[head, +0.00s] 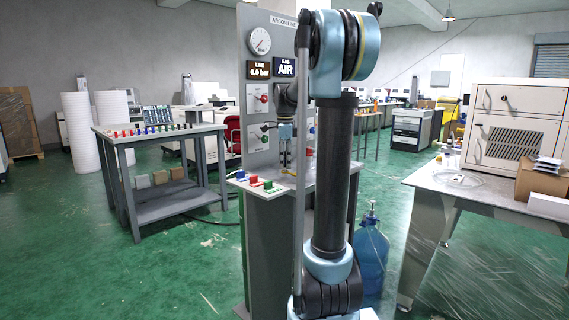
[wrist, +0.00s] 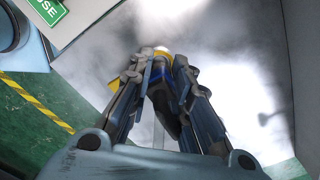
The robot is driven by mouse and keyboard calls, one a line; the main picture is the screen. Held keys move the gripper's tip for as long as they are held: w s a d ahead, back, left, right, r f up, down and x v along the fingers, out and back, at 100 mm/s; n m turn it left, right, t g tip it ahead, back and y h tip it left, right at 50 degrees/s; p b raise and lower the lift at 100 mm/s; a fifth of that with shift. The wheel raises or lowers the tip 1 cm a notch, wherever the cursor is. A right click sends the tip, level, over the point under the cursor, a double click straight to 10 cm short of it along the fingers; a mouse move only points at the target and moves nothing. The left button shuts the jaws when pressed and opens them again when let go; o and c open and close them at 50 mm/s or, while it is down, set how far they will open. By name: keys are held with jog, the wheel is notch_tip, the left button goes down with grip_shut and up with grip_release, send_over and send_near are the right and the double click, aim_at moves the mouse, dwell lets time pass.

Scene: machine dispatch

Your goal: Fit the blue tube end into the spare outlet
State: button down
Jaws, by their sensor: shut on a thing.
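My gripper (wrist: 160,70) is shut on a blue piece (wrist: 158,75), which I take to be the blue tube end. A yellow part and a pale round tip show beside it, and the fingers hide most of it. In the head view my gripper (head: 285,158) points down in front of the grey panel (head: 254,178), partly behind my own arm. The panel carries red-handled fittings (head: 263,98), a gauge (head: 259,41) and displays reading 0.0 bar and AIR. I cannot tell which fitting is the spare outlet. The tube's run is not clear.
A ledge (head: 282,181) below the panel holds red, green and blue blocks (head: 268,186). A grey table (head: 130,134) stands left, a bench (head: 440,183) right. A blue bottle (head: 371,255) stands on the floor behind my arm. Green floor is open front left.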

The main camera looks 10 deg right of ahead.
jog(key=shift+s+f, duration=0.1)
jog(key=shift+f, duration=0.8)
dwell(0.7)
jog(key=c, duration=1.4)
grip_release()
jog(key=shift+o, duration=0.5)
jog(key=o, duration=0.3)
jog(key=shift+r, duration=3.05)
